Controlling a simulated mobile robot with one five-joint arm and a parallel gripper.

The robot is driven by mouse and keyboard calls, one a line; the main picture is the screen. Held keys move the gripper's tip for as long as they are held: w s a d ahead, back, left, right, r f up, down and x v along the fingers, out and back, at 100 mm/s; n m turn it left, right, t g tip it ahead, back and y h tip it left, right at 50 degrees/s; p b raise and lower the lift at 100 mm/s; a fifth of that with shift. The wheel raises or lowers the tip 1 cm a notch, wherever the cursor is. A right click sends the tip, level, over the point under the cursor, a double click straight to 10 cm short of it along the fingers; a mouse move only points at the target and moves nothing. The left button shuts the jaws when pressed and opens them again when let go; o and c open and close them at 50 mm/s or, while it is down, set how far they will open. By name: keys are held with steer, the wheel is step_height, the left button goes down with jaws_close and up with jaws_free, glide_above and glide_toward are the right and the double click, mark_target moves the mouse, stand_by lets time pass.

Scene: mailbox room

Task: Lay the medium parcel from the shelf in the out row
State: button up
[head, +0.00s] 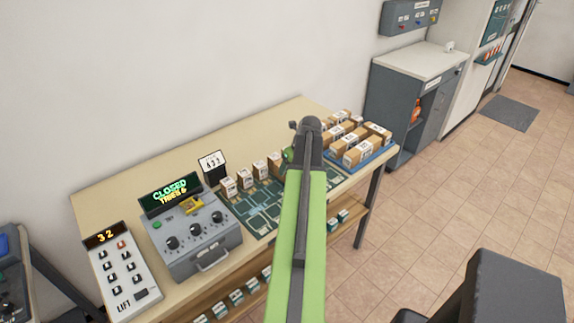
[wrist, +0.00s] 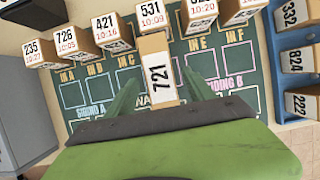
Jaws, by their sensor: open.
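A brown parcel with a white label 721 (wrist: 158,76) lies on the green mat (wrist: 75,95) between my gripper's two green fingers in the wrist view. My gripper (wrist: 160,78) is open around it; I cannot tell whether the fingers touch it. In the head view my arm hides this parcel and most of my gripper. The mat shows boxes marked IN A to IN F, with siding A and siding B nearer; any out row is hidden or unreadable. I cannot tell which parcel is the medium one.
Several upright parcels, such as 531 (wrist: 153,14) and 421 (wrist: 112,32), line the mat's far edge. A blue tray (head: 372,157) of parcels stands at right. A grey control box (head: 195,240) and LIFT panel (head: 122,270) stand at left. Small items show on the shelf below.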

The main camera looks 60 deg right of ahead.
steer(key=p+v, duration=0.4)
steer(key=v, duration=0.2)
steer(key=shift+w+r, duration=0.1)
steer(key=shift+r, duration=0.05)
steer(key=shift+o, duration=0.3)
steer(key=p+v, duration=0.6)
steer(key=v, duration=0.1)
steer(key=shift+s, duration=0.25)
steer(key=b+x, duration=0.8)
steer(key=x, duration=0.1)
steer(key=b+x, duration=0.4)
steer(key=shift+s+f, duration=0.3)
steer(key=shift+s, duration=0.05)
steer(key=shift+w+f, duration=0.1)
steer(key=shift+w, duration=0.05)
steer(key=b+x, duration=0.5)
steer(key=shift+a+f, duration=0.1)
jaws_close()
